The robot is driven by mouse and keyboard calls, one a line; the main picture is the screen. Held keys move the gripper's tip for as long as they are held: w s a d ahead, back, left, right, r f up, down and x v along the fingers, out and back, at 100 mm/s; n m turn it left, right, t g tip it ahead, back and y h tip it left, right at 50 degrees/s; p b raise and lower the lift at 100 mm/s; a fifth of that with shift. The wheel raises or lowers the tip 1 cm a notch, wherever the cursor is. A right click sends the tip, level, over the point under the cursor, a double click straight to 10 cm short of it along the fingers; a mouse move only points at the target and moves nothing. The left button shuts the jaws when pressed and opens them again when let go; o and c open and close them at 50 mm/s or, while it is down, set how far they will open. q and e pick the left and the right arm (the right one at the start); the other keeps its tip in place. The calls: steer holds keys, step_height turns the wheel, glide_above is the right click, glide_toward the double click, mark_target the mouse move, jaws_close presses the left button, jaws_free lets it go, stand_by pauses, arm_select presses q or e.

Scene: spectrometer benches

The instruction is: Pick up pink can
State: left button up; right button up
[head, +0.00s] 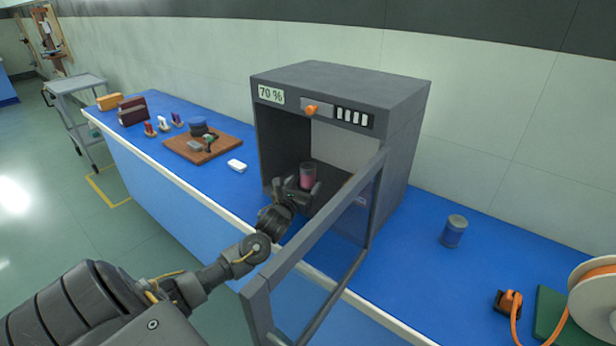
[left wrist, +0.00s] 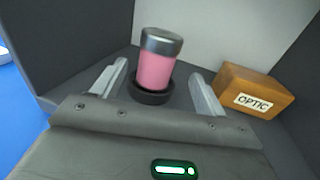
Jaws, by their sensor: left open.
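The pink can (head: 308,175) stands inside the open grey chamber (head: 405,110) on the bench. In the left wrist view the can (left wrist: 156,68) has a grey lid and a dark round base or holder at its foot. My left gripper (head: 298,186) reaches into the chamber at the can. Its two fingers (left wrist: 162,90) are open, one on each side of the can, with gaps visible between them and it. My right gripper is not in view.
The chamber's framed door (head: 318,215) stands open to the right of my left arm. A box marked OPTIC (left wrist: 252,92) sits right of the can.

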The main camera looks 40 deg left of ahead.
mark_target(305, 179)
arm_select(q)
steer(key=shift+a+p+x, duration=0.1)
steer(key=shift+p+x, duration=0.25)
steer(key=shift+x, duration=0.95)
steer(key=shift+a+p+x, duration=0.15)
steer(key=shift+p+x, duration=0.2)
steer(key=shift+x, duration=0.9)
steer(key=shift+s+r, duration=0.1)
steer(key=shift+c, duration=0.3)
steer(key=c, duration=0.9)
steer(key=shift+c, duration=0.9)
steer(key=shift+r, duration=0.1)
